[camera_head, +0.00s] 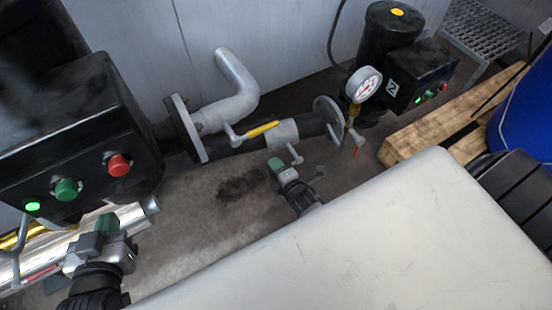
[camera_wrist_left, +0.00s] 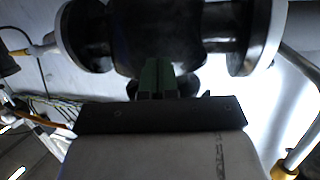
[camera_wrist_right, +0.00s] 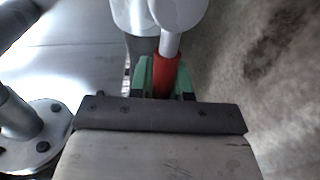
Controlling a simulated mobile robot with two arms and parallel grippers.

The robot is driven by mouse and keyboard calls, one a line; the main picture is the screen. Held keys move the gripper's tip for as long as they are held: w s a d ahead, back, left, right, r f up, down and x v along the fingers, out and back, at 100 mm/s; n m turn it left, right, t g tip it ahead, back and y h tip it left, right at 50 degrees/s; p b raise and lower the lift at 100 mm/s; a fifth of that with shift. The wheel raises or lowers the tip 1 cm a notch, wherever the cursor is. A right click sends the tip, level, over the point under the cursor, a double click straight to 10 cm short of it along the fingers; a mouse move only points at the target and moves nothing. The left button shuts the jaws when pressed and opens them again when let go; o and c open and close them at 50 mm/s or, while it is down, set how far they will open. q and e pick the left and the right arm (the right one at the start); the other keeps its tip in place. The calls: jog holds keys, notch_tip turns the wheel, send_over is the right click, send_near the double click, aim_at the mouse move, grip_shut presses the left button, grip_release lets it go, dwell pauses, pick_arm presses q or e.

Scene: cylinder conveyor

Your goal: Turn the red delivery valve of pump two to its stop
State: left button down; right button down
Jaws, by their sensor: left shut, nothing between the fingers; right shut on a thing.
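The red valve handle (camera_wrist_right: 165,75) is between the green fingers of my right gripper (camera_wrist_right: 160,78) in the right wrist view, which is shut on it. A pale grey stem runs from the handle's far end. In the head view my right gripper (camera_head: 276,164) is just below the pipe (camera_head: 283,133); the red grip is not visible there. The pump with the box marked 2 (camera_head: 392,87) stands at upper right. My left gripper (camera_head: 107,222) is shut and empty below the left pump box; its fingers also show in the left wrist view (camera_wrist_left: 158,78), before dark flanged piping.
A gauge (camera_head: 364,84) stands by pump two. The left pump box (camera_head: 75,140) has lit and coloured buttons. A pallet (camera_head: 440,122) and blue drum (camera_head: 525,115) are at right.

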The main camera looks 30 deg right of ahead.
jog(key=c, duration=1.1)
grip_release()
jog(key=shift+f, duration=0.1)
jog(key=shift+s, duration=0.1)
pick_arm(q)
jog(key=s+a+f+g+y+p, duration=0.2)
jog(key=s+a+f+g+p, duration=0.1)
jog(key=s+f+g, duration=0.3)
jog(key=shift+s+a+g, duration=0.15)
jog(key=shift+s+g, duration=0.75)
jog(key=shift+s, duration=0.05)
pick_arm(e)
jog(key=shift+s+d+r, duration=0.1)
jog(key=shift+s+r, duration=0.25)
jog(key=shift+s, duration=1.4)
jog(key=shift+s+a+r, duration=0.1)
jog(key=shift+s+r, duration=0.3)
jog(key=shift+s, duration=1.3)
jog(key=shift+s+d+r, duration=0.1)
jog(key=shift+s+r, duration=0.25)
jog(key=shift+s, duration=1.4)
